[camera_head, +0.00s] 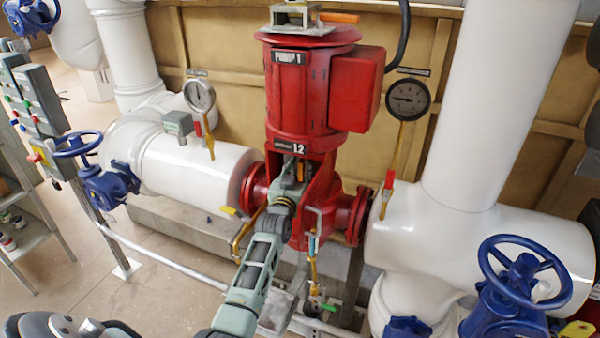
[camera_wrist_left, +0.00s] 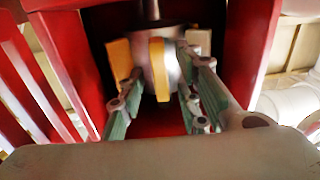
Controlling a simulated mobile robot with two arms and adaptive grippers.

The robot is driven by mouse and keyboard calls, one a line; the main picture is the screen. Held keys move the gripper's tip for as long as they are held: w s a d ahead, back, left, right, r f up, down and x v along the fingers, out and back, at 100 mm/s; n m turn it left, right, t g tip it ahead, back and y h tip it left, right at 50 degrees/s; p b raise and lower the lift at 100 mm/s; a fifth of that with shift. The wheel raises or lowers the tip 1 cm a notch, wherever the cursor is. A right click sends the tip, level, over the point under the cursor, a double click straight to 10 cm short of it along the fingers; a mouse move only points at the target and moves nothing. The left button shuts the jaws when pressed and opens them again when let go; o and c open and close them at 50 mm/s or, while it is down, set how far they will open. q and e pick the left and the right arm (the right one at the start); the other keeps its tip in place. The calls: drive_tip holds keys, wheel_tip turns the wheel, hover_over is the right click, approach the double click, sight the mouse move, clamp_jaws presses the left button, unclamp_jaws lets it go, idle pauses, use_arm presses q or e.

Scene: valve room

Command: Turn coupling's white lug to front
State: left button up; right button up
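The coupling (camera_wrist_left: 172,68) is a grey cylinder on a vertical shaft inside the red pump's opening, seen in the left wrist view. A yellow lug (camera_wrist_left: 158,70) faces the wrist camera, and another yellow lug (camera_wrist_left: 119,58) is at its left. A pale, whitish lug (camera_wrist_left: 199,40) shows at the right, partly behind a finger. My left gripper (camera_wrist_left: 160,65) is open, its fingers on either side of the front yellow lug; contact is unclear. In the head view my left gripper (camera_head: 292,172) reaches into the opening and hides the coupling. My right gripper is not in view.
Red frame walls (camera_wrist_left: 250,55) close in on both sides of the gripper. The red pump (camera_head: 300,90) stands between white pipes (camera_head: 185,165). A thin pipe with a valve (camera_head: 314,245) is right of my forearm. Blue handwheels (camera_head: 520,270) stand at the right and left.

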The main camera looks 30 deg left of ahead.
use_arm(q)
drive_tip(key=v, duration=1.2)
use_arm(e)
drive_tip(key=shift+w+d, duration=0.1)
use_arm(q)
drive_tip(key=shift+c, duration=0.3)
